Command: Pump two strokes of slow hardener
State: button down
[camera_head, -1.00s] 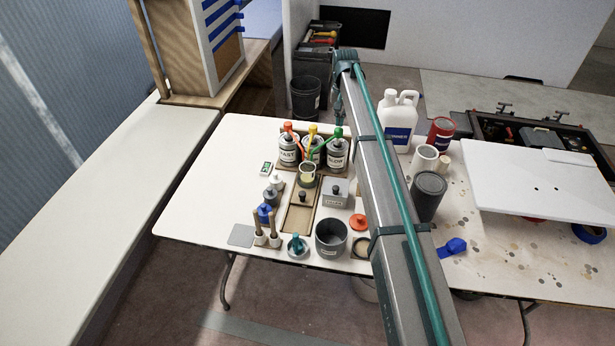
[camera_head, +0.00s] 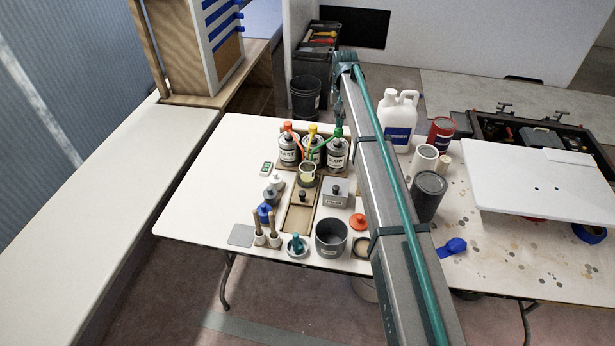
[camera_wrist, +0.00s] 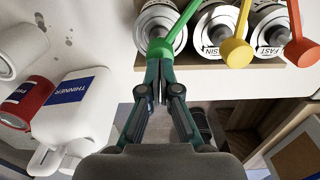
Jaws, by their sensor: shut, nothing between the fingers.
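The slow hardener can (camera_head: 338,157), labelled SLOW, stands at the right of a row of three cans. Its green pump head (camera_head: 337,132) is on top; it also shows in the wrist view (camera_wrist: 160,50). My gripper (camera_head: 339,122) is shut and empty, pointing down with its fingertips (camera_wrist: 159,72) at or just above the green head. I cannot tell whether they touch it. A small cup (camera_head: 307,180) stands in front of the middle can, near the spouts.
The yellow-topped resin pump (camera_wrist: 235,52) and orange-topped fast pump (camera_wrist: 301,52) stand close beside the green one. A white thinner jug (camera_head: 398,118) and a red can (camera_head: 441,133) stand to the right. Pots and tools crowd the table front.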

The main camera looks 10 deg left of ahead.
aim_at(339, 129)
jog(key=shift+f+b, duration=0.6)
jog(key=shift+f, duration=1.45)
jog(key=shift+r, duration=0.1)
jog(key=shift+r+p, duration=1.05)
jog(key=shift+r, duration=1.2)
jog(key=shift+f, duration=0.25)
jog(key=shift+f+b, duration=0.7)
jog(key=shift+f, duration=1.4)
jog(key=shift+r, duration=0.1)
jog(key=shift+r+p, duration=1)
jog(key=shift+r, duration=1.25)
jog(key=shift+r, duration=0.1)
